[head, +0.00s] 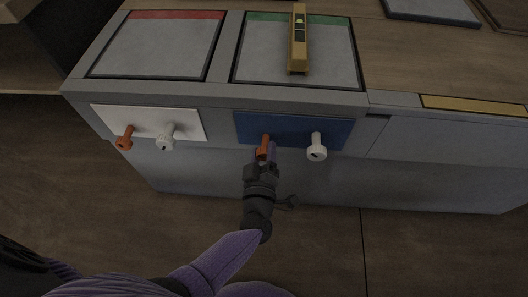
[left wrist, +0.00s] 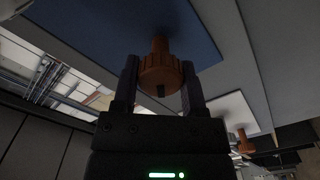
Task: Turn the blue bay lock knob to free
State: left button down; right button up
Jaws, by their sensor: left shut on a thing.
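The blue panel (head: 345,133) on the front of the grey bench carries an orange knob (head: 264,142) on its left and a white knob (head: 316,148) on its right. My left gripper (head: 264,157) reaches up from below and is shut on the orange knob. In the left wrist view, the ridged orange knob (left wrist: 160,74) sits between the two dark fingers of my left gripper (left wrist: 159,82), with the blue panel (left wrist: 105,25) behind it. A dark mark shows on the knob's near edge. My right gripper is out of view.
A white panel (head: 148,117) to the left carries another orange knob (head: 125,138) and white knob (head: 166,137). A yellow spirit level (head: 298,50) lies on the green-edged bay top (head: 258,60). A red-edged bay (head: 155,45) is beside it. Floor in front is clear.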

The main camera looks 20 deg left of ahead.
pick_arm(q)
jog(key=n, duration=0.2)
jog(key=shift+f+n, duration=0.2)
jog(key=shift+n, duration=0.1)
jog(key=n+b, duration=0.1)
jog(key=n, duration=0.2)
jog(key=shift+n, duration=0.9)
jog(key=shift+c, duration=0.7)
grip_release()
jog(key=shift+r, duration=0.1)
